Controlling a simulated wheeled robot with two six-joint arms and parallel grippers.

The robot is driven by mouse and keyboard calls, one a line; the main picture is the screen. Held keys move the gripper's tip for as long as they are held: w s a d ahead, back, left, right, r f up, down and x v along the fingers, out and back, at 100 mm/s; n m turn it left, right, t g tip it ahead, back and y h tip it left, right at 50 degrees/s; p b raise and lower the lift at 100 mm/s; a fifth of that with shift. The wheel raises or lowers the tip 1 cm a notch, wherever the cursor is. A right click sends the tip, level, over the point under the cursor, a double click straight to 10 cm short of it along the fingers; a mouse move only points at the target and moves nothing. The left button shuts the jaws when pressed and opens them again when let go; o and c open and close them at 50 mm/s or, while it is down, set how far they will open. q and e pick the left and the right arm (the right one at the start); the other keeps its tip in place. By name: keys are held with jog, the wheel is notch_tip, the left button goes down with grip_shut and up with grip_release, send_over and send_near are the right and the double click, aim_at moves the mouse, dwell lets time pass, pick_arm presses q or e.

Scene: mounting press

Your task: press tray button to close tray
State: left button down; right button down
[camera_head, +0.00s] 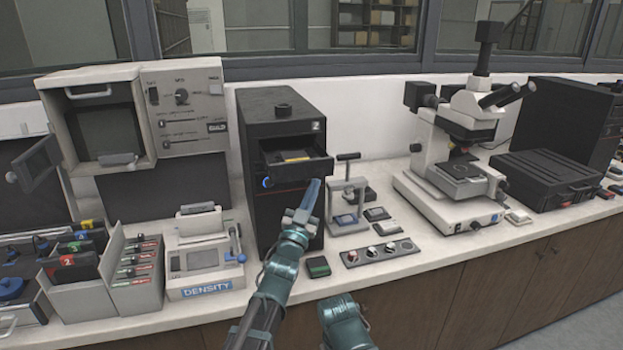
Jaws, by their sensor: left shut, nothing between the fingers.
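The black box-shaped machine (257,217) stands on the counter at centre. Its tray (318,167) sticks out of the front, open, with a yellowish item (294,156) inside. A small round blue button (267,182) is on the machine's front, below and left of the tray. My left gripper (315,184) is shut and empty, in front of the machine just below the tray's right part, and to the right of the button. I cannot tell whether it touches the machine. My right gripper is not in view.
A density meter (205,257) and a cartridge rack (135,285) stand to the left. A small hand press (347,197), a knob panel (380,252) and a green-topped block (318,267) are close on the right. A microscope (457,185) stands further right. The counter's front strip is mostly clear.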

pick_arm(q)
jog(key=shift+w, duration=0.15)
jog(key=shift+w+a, duration=0.1)
jog(key=shift+w, duration=0.15)
jog(key=shift+w+a, duration=0.15)
jog(key=shift+w, duration=0.2)
dwell(0.6)
jog(key=shift+s, duration=0.15)
jog(key=shift+s+d, duration=0.25)
jog(key=shift+s, duration=0.4)
jog(key=shift+s+d, duration=0.25)
jog(key=shift+s, duration=0.55)
jog(key=shift+s+d, duration=0.3)
jog(key=shift+s, duration=0.45)
jog(key=shift+s+d, duration=0.25)
jog(key=shift+s, duration=0.55)
